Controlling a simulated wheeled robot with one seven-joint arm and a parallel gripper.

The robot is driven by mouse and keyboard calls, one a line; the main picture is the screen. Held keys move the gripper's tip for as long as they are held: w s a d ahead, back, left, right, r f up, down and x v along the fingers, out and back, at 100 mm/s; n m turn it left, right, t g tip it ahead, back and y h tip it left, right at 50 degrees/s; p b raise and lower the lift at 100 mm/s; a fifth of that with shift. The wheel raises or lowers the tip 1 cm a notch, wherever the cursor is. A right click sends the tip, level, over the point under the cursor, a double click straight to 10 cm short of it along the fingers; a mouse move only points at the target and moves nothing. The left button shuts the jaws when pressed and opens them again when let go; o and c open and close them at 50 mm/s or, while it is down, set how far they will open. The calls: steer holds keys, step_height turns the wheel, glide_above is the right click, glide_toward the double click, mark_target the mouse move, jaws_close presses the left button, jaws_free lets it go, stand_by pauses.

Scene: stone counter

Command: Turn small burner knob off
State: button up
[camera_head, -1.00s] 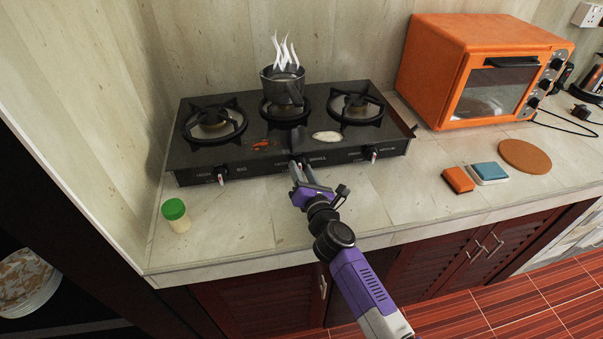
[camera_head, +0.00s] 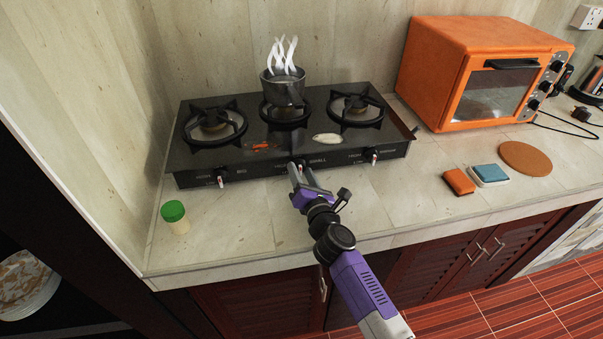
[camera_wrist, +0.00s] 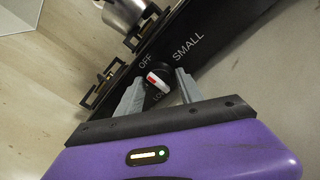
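The small burner knob (camera_wrist: 157,82) is black with a white and red pointer, on the front panel of the black stove (camera_head: 245,170). In the wrist view, "OFF" and "SMALL" are printed around it, with a partly covered label below. The pointer slants between "OFF" and that lower label. My gripper (camera_wrist: 160,91) is open, with one grey finger on each side of the knob; I cannot tell whether either touches it. In the head view, my gripper (camera_head: 301,168) is at the middle of the stove front and hides most of the knob.
A steaming pot (camera_head: 283,86) stands on the middle burner. Other knobs sit at left (camera_head: 221,177) and right (camera_head: 373,154). A green-lidded jar (camera_head: 175,216) stands at front left. An orange oven (camera_head: 470,70) is at right. The counter before the stove is mostly clear.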

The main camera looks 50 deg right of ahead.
steer(key=b+v, duration=0.1)
steer(key=v, duration=0.7)
steer(key=shift+w, duration=0.1)
stand_by(0.5)
